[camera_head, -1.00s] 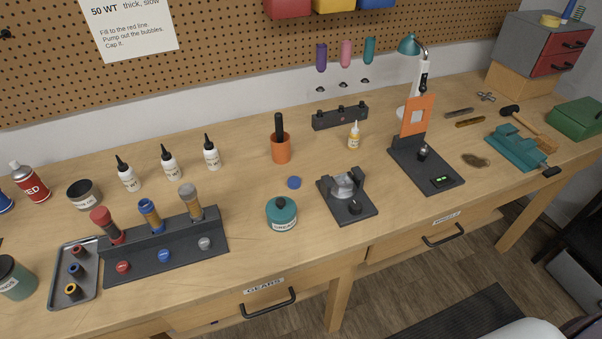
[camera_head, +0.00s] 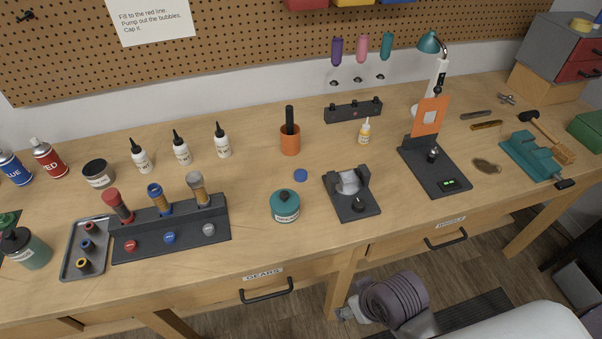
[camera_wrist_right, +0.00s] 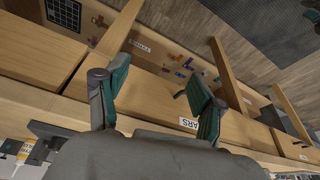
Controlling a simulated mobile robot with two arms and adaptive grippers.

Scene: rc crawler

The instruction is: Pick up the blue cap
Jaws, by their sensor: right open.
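A small blue cap (camera_head: 169,238) sits on the front of the dark rack (camera_head: 215,226), between a red cap (camera_head: 130,246) and a grey cap (camera_head: 208,230). A separate flat blue disc (camera_head: 300,175) lies on the bench behind the teal jar (camera_head: 285,206); I cannot tell which of the two is meant. My right gripper (camera_wrist_right: 160,85) is open and empty in the right wrist view, in front of the bench drawers. In the head view my right arm shows low, in front of the bench, its fingers not clear. My left gripper is not in view.
A tray (camera_head: 68,262) with small rings stands left of the rack, which holds several upright cylinders. A black stand (camera_head: 352,205) is right of the jar, and an orange cup (camera_head: 290,140) stands behind the disc. The bench between rack and jar is clear.

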